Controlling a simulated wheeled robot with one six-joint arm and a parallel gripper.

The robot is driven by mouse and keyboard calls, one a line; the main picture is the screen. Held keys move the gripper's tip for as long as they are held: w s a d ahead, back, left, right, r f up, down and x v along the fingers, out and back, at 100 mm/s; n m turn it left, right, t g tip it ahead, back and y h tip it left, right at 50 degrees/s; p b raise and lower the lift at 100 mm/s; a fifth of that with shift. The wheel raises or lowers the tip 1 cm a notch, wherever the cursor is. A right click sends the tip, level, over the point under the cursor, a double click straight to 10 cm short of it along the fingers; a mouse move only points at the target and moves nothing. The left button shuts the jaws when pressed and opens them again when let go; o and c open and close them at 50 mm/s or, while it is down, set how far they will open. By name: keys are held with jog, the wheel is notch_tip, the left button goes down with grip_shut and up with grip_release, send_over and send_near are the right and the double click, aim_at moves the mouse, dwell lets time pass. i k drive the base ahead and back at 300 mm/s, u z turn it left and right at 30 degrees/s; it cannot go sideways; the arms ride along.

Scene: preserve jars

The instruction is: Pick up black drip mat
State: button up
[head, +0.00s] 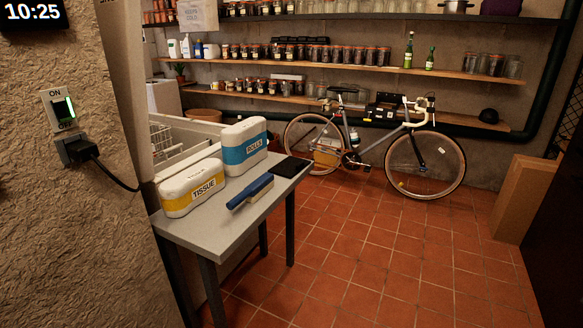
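The black drip mat (291,167) is a thin, flat, dark rectangle. It lies on the far right end of the small grey table (222,236), close to the table's edge. Nothing lies on it in this view. A blue-handled brush (249,192) lies on the table in front of it, apart from it. My gripper is not in view.
A bicycle (375,145) leans by the back shelves of jars (300,53). A cardboard box (524,200) stands at right. The tiled floor right of the table is clear.

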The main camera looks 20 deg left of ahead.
aim_at(289, 168)
jog(key=u, duration=0.55)
jog(key=i, duration=1.35)
jog(key=u, duration=0.35)
jog(key=i, duration=1.55)
jog(key=z, duration=0.4)
